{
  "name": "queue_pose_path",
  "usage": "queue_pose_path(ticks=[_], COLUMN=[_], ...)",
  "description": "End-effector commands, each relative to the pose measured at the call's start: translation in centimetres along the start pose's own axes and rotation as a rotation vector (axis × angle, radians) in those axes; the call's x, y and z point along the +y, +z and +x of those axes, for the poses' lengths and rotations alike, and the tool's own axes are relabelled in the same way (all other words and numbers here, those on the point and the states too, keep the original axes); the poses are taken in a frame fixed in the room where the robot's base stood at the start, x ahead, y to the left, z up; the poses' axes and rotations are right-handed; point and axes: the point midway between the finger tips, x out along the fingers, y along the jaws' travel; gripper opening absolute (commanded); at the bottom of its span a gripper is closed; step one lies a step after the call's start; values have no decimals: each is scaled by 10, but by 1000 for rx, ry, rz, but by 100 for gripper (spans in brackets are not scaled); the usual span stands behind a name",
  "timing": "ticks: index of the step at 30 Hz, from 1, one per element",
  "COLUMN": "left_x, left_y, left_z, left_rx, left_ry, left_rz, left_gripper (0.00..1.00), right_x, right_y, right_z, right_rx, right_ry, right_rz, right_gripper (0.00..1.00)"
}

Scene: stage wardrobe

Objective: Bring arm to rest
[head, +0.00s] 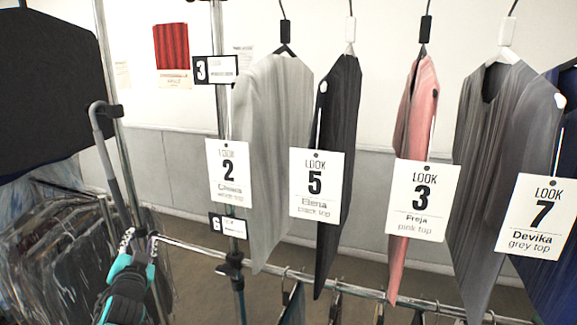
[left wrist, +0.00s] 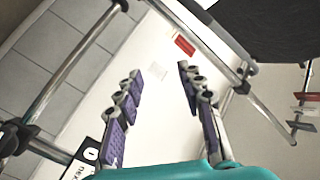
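My left gripper (head: 138,243) is at the lower left of the head view, beside the rack's metal uprights and in front of the dark garments at the left. In the left wrist view its two purple-padded fingers (left wrist: 158,95) are spread apart with nothing between them. The wall shows through the gap. My right gripper is not in the head view.
A garment rack's post (head: 225,130) stands near my left gripper, and a lower rail (head: 350,292) runs to the right. Several tops hang with cards, including a pink top (head: 415,110). Dark garments (head: 60,250) fill the lower left. A red picture (head: 171,46) is on the wall.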

Motion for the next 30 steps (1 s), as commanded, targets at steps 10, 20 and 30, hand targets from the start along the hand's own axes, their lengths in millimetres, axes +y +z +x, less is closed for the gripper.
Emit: queue_pose_path(ticks=[10,20,30], left_x=[140,209,211], left_y=[65,103,104], left_z=[-201,-314,-318], left_rx=[-518,-764,-775], left_ry=[361,591,600], left_rz=[-362,-448,-450], left_gripper=[38,38,38], right_x=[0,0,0], right_y=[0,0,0], right_z=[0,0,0], right_rx=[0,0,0], right_ry=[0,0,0], right_rz=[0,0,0], right_gripper=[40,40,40])
